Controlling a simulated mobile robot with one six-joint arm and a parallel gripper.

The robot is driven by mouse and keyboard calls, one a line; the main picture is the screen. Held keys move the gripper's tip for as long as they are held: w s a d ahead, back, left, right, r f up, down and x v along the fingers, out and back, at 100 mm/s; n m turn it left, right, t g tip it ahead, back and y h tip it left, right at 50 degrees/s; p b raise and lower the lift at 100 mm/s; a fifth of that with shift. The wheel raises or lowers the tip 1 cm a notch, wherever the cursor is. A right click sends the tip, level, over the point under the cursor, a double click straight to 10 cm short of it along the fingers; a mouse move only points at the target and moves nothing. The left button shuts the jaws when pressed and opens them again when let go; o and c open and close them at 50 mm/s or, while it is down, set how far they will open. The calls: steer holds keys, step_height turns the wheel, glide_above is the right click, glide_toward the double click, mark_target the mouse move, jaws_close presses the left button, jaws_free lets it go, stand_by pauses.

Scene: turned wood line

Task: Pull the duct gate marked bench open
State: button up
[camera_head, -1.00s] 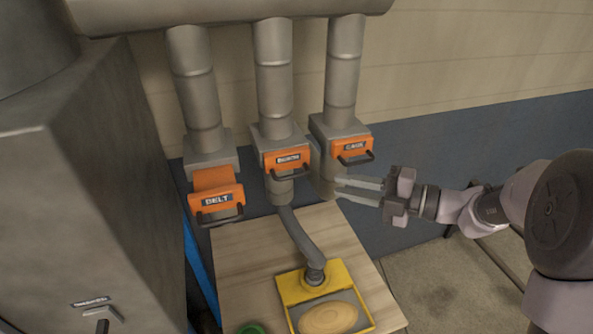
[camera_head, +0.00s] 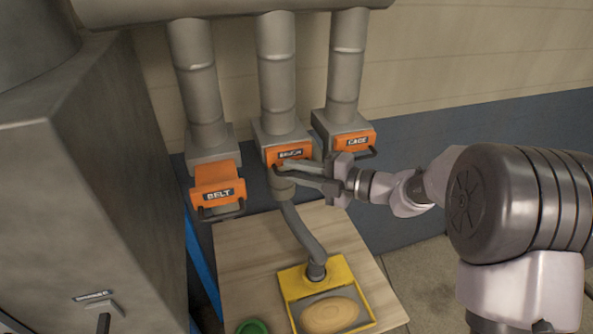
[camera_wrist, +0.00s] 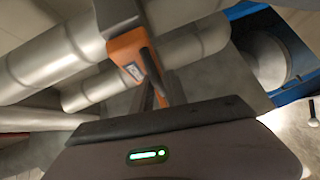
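Three orange duct gates hang in a row under grey pipes. The middle gate (camera_head: 288,153) has a label that is too blurred to read surely; its dark handle is largely hidden by my gripper. The left gate, marked BELT (camera_head: 217,188), has its orange front slid farther out than the others. The right gate (camera_head: 347,141) reads as CAGE. My gripper (camera_head: 283,168) is at the middle gate's handle, its two fingers apart; I cannot tell whether they touch the handle. In the wrist view, an orange gate (camera_wrist: 128,58) with a dark handle (camera_wrist: 154,72) stands straight ahead.
A large grey cabinet (camera_head: 90,200) fills the left side. Below the gates is a wooden bench (camera_head: 245,262) with a yellow-framed tray (camera_head: 340,268), an oval wooden piece (camera_head: 330,315) and a green round item (camera_head: 252,327). A bent hose (camera_head: 300,232) runs down to the tray.

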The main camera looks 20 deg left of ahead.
jaws_close()
stand_by(1.3)
